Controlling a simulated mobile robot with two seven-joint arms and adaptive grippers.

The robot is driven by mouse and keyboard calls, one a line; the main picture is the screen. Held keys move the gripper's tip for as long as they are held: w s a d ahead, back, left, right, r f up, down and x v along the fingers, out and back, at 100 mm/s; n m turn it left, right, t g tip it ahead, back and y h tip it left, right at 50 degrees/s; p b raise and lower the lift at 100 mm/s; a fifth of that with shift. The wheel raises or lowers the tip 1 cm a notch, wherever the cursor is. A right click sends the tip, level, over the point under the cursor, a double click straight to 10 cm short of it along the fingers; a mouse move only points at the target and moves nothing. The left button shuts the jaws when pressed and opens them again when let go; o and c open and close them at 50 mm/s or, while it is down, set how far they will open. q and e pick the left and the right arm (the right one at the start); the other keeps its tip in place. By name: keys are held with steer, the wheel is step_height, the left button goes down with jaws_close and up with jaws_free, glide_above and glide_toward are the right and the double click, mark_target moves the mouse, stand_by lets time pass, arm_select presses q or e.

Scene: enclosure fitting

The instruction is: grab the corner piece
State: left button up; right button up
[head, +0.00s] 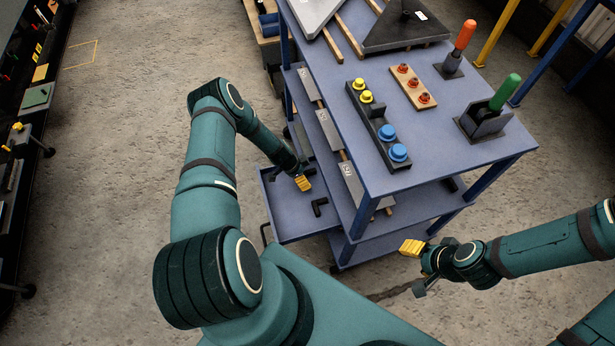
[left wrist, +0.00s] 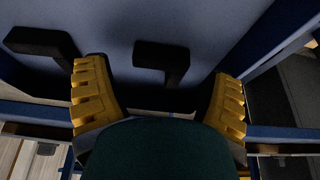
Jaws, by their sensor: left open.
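Black L-shaped corner pieces lie in the blue open drawer (head: 285,222) low on the cart's left side. One corner piece (head: 319,207) is plain in the head view, just below and right of my left gripper (head: 303,183). In the left wrist view one corner piece (left wrist: 172,58) shows between the two spread yellow fingers, and another corner piece (left wrist: 40,43) lies to the left, outside them. My left gripper is open, over the drawer, holding nothing.
The blue cart top (head: 440,130) carries a black strip with yellow and blue knobs (head: 378,122), a wooden board with red knobs (head: 411,86), an orange-handled tool (head: 464,36) and a green-handled one (head: 505,92). The drawer's walls and the cart's shelves (head: 345,170) close in around my left gripper.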

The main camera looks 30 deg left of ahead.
arm_select(q)
steer(key=shift+b+x, duration=0.3)
steer(key=shift+x, duration=1.2)
steer(key=shift+w, duration=0.1)
steer(key=shift+r, duration=0.1)
steer(key=shift+c, duration=0.3)
steer(key=c, duration=0.7)
